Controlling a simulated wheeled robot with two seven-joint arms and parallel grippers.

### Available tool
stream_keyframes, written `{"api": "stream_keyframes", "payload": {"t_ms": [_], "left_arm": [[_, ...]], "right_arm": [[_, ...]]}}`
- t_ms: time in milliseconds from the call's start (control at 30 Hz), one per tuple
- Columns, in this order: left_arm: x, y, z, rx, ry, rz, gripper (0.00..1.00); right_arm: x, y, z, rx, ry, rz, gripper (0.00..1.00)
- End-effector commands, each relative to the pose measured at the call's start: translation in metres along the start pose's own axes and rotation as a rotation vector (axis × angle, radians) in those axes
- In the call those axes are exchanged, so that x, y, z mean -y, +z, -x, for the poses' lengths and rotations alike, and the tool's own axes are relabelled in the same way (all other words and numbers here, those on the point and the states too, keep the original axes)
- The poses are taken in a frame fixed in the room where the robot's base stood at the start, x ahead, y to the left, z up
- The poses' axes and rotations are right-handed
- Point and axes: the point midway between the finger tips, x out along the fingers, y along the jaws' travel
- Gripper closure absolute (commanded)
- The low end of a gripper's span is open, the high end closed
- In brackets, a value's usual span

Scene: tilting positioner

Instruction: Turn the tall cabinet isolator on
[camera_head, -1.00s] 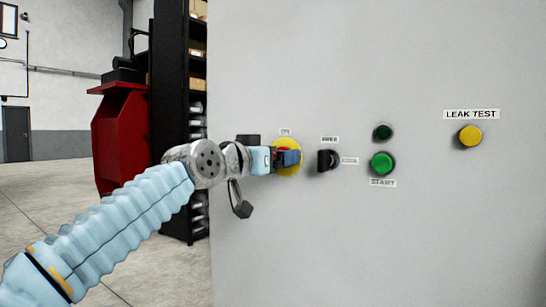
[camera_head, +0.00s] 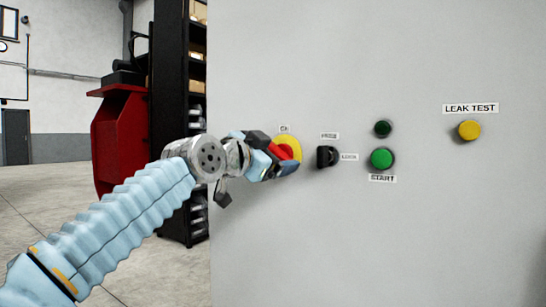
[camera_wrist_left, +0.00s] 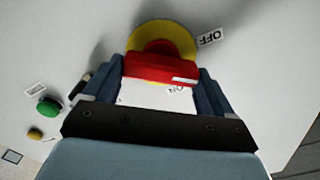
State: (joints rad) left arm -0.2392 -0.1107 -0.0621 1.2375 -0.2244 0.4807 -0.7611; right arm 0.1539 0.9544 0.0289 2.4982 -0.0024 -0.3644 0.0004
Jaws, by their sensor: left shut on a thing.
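The isolator has a red handle (camera_head: 286,151) on a yellow round plate (camera_head: 292,142) on the grey cabinet face. An ON label (camera_head: 285,129) sits above it in the head view. My left gripper (camera_head: 288,162) is shut on the red handle, which stands tilted in the head view. In the left wrist view the handle (camera_wrist_left: 160,68) lies between the two dark fingers, with the yellow plate (camera_wrist_left: 160,30) behind it. An OFF label (camera_wrist_left: 209,39) shows beside the plate, and an ON label is partly visible between the fingers. My right gripper is not in view.
To the right on the tall cabinet (camera_head: 400,240) are a black selector switch (camera_head: 327,157), a dark green lamp (camera_head: 383,128), a green START button (camera_head: 381,159) and a yellow LEAK TEST button (camera_head: 469,130). Dark shelving (camera_head: 175,120) and a red machine (camera_head: 120,140) stand left of the cabinet.

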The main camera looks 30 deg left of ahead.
Motion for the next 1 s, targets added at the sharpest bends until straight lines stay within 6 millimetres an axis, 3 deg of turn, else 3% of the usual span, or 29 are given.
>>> {"api": "stream_keyframes", "payload": {"t_ms": [700, 1000], "left_arm": [[-0.0033, 0.0013, -0.0004, 0.0, -0.001, -0.666, 0.45], [-0.0043, 0.0015, -0.0004, -0.001, -0.001, -0.867, 0.45]], "right_arm": [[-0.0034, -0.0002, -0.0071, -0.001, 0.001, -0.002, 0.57], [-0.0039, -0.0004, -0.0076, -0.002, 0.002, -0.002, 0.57]]}}
